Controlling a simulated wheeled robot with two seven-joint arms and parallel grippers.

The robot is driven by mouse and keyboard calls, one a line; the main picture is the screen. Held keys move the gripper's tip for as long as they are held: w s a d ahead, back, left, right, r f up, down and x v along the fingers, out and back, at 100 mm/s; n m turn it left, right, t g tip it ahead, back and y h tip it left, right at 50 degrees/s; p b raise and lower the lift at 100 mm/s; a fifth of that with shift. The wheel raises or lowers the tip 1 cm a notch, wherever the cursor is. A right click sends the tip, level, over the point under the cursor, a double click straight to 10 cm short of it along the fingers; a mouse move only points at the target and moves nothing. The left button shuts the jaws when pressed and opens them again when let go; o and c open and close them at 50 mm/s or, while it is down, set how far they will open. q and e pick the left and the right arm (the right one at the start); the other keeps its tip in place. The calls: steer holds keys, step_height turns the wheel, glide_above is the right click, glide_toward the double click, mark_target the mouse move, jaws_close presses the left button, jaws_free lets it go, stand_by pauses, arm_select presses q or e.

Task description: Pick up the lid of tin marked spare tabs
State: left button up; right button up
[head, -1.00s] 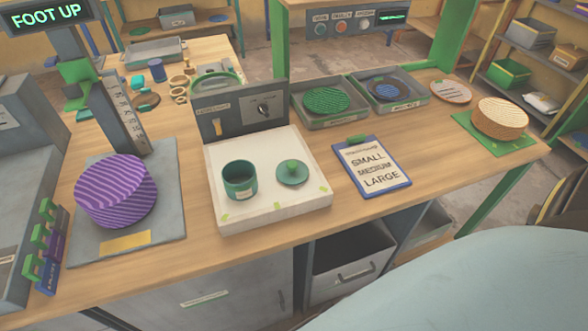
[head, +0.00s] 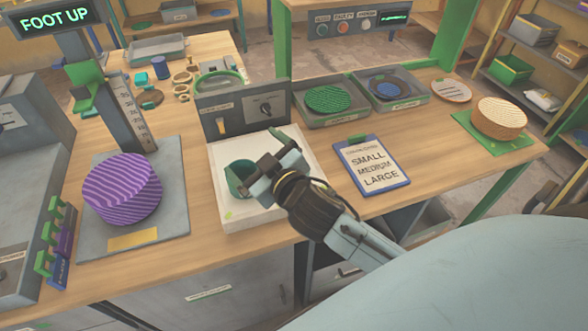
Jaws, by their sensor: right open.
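The green tin (head: 236,176) stands open on the white square board (head: 225,208) in the middle of the workbench, partly covered by my right gripper. Its lid is hidden behind the gripper and wrist; earlier it lay flat, knob up, on the board to the right of the tin. My right gripper (head: 268,168) is open above the board, over the area between the tin and the lid's place. I cannot tell whether it touches either one. My left gripper is not in view.
A grey panel with a knob (head: 240,110) stands behind the board. A clipboard (head: 371,165) lies to the right, and two trays (head: 345,118) sit behind it. A purple ribbed cylinder (head: 122,190) stands on a grey plate at the left.

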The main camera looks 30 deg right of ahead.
steer(key=w+a+r+n+t+y, duration=0.3)
steer(key=a+r+n+y, duration=0.4)
steer(key=r, duration=0.3)
steer(key=s+a+r+n+g+y, duration=0.2)
steer(key=s+a+n+g+y, duration=0.1)
steer(key=a+n+g+y, duration=0.8)
steer(key=s+d+f+n+g+h, duration=0.2)
steer(key=d+f+n+g+h, duration=0.35)
steer(key=f+n+g, duration=0.2)
steer(key=w+d+f+m+h, duration=0.1)
steer(key=w+d+f+h, duration=0.1)
steer(key=d+h, duration=0.7)
steer(key=w+d+f+m+h, duration=0.15)
steer(key=d+h, duration=0.25)
steer(key=d, duration=0.9)
steer(key=shift+g+h, duration=0.35)
steer(key=f, duration=0.5)
steer(key=d+f, duration=0.1)
steer(key=f, duration=0.1)
steer(key=shift+w+f+p, duration=0.25)
steer(key=shift+w+p, duration=0.1)
steer(key=shift+w+d+f, duration=0.1)
steer(key=shift+w+f, duration=0.05)
steer(key=shift+f, duration=1.3)
steer(key=shift+w+f, duration=0.1)
steer(key=shift+f, duration=1.3)
steer(key=c, duration=1)
